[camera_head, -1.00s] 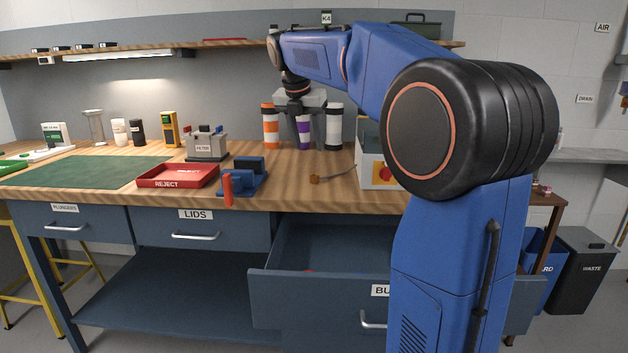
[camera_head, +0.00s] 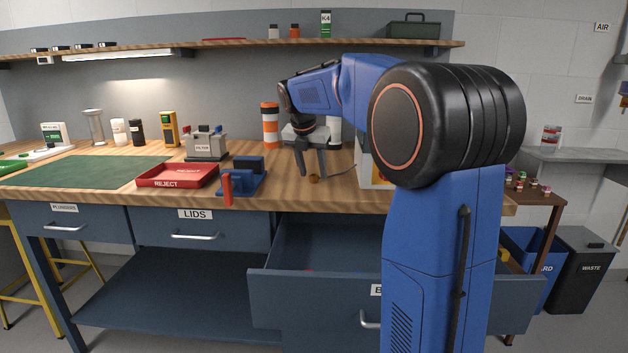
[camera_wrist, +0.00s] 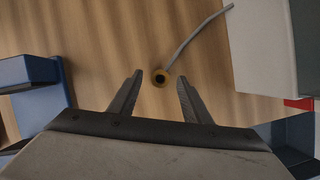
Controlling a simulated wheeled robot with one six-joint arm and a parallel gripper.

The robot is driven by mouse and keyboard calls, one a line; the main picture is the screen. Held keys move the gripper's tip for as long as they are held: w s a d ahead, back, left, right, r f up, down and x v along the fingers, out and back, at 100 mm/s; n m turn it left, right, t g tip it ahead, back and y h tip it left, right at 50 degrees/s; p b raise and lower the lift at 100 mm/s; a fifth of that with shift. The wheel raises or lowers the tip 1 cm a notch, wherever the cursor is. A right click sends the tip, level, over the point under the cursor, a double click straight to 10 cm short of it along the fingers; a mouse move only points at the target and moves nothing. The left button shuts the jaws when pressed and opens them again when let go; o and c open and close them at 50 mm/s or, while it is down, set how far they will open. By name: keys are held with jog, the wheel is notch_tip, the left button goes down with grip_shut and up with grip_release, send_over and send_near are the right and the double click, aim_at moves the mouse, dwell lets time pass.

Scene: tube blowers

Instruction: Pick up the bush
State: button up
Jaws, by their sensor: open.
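My gripper (camera_head: 313,174) is open and empty, pointing down over the bench. In the wrist view the piece appears centred between my two fingertips (camera_wrist: 160,76), with a gap on each side. How far the tips are above the bench is unclear.
A white box (camera_head: 374,167) stands close on the right, partly behind my arm. A blue fixture (camera_head: 245,182) with a red handle and a red REJECT tray (camera_head: 178,176) are on the left. An open drawer (camera_head: 310,294) juts out below the bench edge. Cups stand behind.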

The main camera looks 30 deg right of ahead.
jog(key=shift+w+d+f, duration=0.1)
jog(key=shift+d+f, duration=0.05)
jog(key=shift+f, duration=0.3)
jog(key=shift+c, duration=0.6)
grip_shut()
